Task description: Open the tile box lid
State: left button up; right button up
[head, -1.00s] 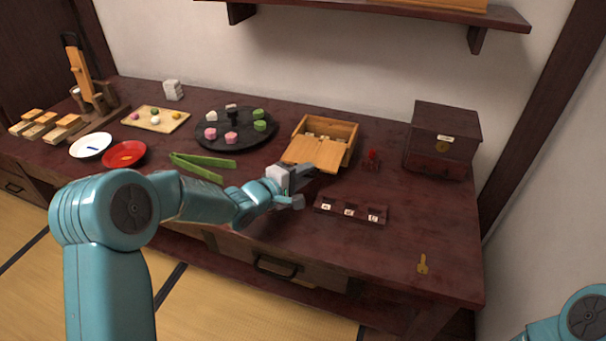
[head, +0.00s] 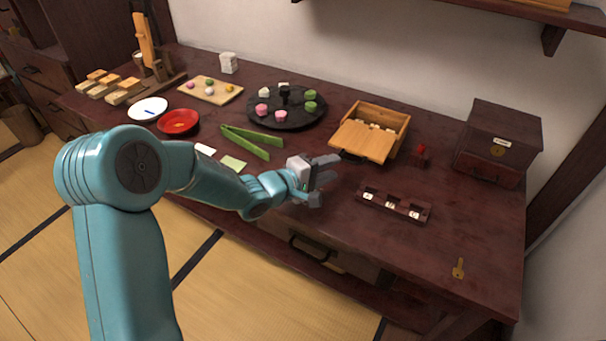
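The tile box (head: 401,127) is a light wooden box on the dark table, right of centre. Its flat wooden lid (head: 361,141) lies slanted at the front, with a dark strip at its near edge. Behind the lid the box is partly uncovered, and pale tiles (head: 378,127) show inside. My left gripper (head: 322,180) is left of and nearer than the lid, over the table. Its fingers are spread and hold nothing, and it appears apart from the lid. My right gripper is out of view.
A tile rack (head: 395,204) stands in front of the box, and a small red object (head: 421,152) is to its right. Green tongs (head: 245,142) and a round black tray (head: 301,119) lie left. A dark chest (head: 500,138) and a key (head: 458,268) are at the right.

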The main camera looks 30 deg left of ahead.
pick_arm(q)
jog(key=p+v, duration=0.1)
jog(key=v, duration=0.8)
jog(key=shift+s, duration=0.1)
